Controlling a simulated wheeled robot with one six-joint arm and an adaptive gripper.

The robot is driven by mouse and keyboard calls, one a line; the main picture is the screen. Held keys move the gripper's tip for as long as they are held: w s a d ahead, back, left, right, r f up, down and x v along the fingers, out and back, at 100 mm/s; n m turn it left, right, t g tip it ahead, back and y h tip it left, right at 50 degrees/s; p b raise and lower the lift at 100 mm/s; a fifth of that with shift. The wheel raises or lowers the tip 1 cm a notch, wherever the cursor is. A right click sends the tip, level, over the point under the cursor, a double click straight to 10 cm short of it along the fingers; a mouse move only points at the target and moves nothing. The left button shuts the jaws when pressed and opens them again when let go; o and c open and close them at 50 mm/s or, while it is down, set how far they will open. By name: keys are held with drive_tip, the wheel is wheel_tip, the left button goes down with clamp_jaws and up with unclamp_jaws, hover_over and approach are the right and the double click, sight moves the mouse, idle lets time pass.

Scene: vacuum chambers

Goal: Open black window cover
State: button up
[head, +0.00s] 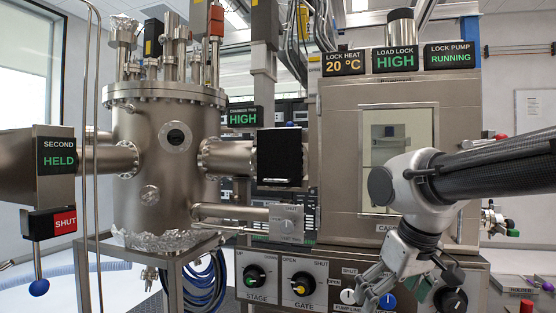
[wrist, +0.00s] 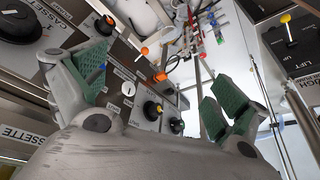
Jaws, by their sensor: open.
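A round flanged window (head: 175,137) with a black centre is on the front of the steel chamber (head: 150,185) in the head view. I cannot tell whether the black centre is a cover or dark glass. A black box-shaped block (head: 280,157) sits at the end of the chamber's right pipe. My gripper (head: 393,291) is low at the right, in front of the control panel and well apart from the window. In the wrist view my gripper (wrist: 155,85) is open, with green finger pads and nothing between them. The window does not show there.
The load lock box (head: 375,95) with its glass door stands behind my arm. A panel with STAGE (head: 254,276) and GATE (head: 303,284) knobs runs below. A lever with a blue ball (head: 39,287) and thin upright pipes stand at the left. Blue hoses hang below the chamber.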

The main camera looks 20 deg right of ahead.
drive_tip(key=w+m+t, duration=0.1)
drive_tip(key=w, duration=0.2)
drive_tip(key=w+r+m, duration=0.1)
drive_tip(key=w, duration=0.2)
drive_tip(key=w+r+t, duration=0.1)
drive_tip(key=w, duration=0.2)
drive_tip(key=shift+w+a+m+t, duration=0.2)
drive_tip(key=shift+a+m+t, duration=0.1)
drive_tip(key=shift+m, duration=0.1)
drive_tip(key=c, duration=1)
drive_tip(key=w+r+m+t, duration=0.1)
drive_tip(key=w, duration=0.2)
drive_tip(key=w+a+r+m+t, duration=0.1)
drive_tip(key=w, duration=0.3)
drive_tip(key=w+r+m+t, duration=0.1)
drive_tip(key=w+r, duration=0.1)
drive_tip(key=w, duration=0.2)
drive_tip(key=shift+w+a+m+t, duration=0.1)
drive_tip(key=shift+a+m+t, duration=0.05)
drive_tip(key=shift+m+t, duration=0.25)
drive_tip(key=shift+c, duration=1.4)
drive_tip(key=m+t+y, duration=0.3)
drive_tip(key=m+t, duration=0.5)
drive_tip(key=t, duration=0.1)
approach(274, 181)
drive_tip(key=x, duration=0.9)
drive_tip(key=shift+w, duration=0.15)
drive_tip(key=shift+r, duration=0.1)
clamp_jaws()
